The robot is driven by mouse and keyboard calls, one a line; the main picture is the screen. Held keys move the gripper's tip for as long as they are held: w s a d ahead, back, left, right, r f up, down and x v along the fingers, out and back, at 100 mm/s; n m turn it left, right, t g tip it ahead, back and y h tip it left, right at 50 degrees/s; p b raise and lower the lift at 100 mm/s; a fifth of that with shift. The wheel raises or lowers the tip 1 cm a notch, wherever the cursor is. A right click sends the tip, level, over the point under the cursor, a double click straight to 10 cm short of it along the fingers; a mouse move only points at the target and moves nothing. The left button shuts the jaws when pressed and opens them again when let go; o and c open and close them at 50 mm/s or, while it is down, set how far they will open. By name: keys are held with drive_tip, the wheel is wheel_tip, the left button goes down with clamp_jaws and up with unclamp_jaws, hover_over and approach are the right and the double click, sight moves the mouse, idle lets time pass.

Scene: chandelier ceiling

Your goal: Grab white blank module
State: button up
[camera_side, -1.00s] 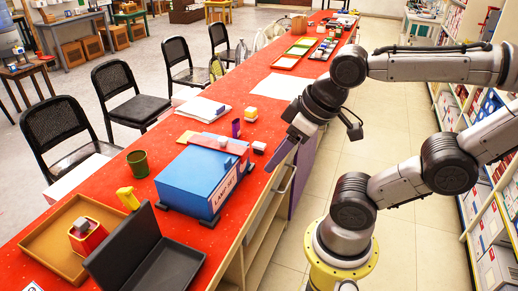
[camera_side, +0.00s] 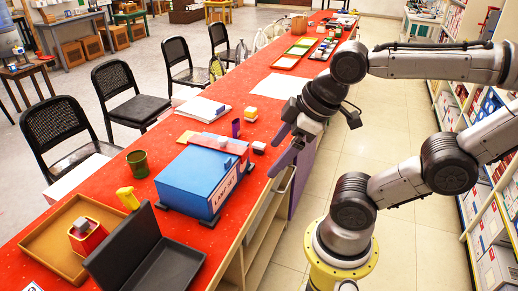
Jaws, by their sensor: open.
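A small white block (camera_side: 259,147), which may be the white blank module, sits on the red table just right of the blue box (camera_side: 202,181). My gripper (camera_side: 273,161) is at the table's right edge, beside and to the right of this block. Its two purple-grey fingers are spread apart and point down and left, with nothing between them. The finger nearer the block looks close to it; I cannot tell whether they touch. Any marking on the block is too small to make out.
A pink block (camera_side: 218,143) lies at the blue box's back edge. A purple cup (camera_side: 236,128) and a yellow-and-white block (camera_side: 251,114) stand behind. A green cup (camera_side: 138,163), a brown tray (camera_side: 45,246) and a black open case (camera_side: 165,268) are nearer.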

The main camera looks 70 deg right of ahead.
drive_tip(key=w+d+r+n+g+h, duration=0.1)
drive_tip(key=w+d+r+n, duration=0.2)
drive_tip(key=w+d+n, duration=0.35)
drive_tip(key=w+d+r+n+g, duration=0.15)
drive_tip(key=w+d+n, duration=0.25)
drive_tip(key=w+n, duration=0.45)
drive_tip(key=m+g+y, duration=0.1)
drive_tip(key=g, duration=0.2)
hover_over(258, 145)
wheel_tip(258, 145, down, 15)
wheel_tip(258, 145, down, 14)
drive_tip(key=shift+s+r, duration=0.1)
drive_tip(key=shift+r, duration=0.05)
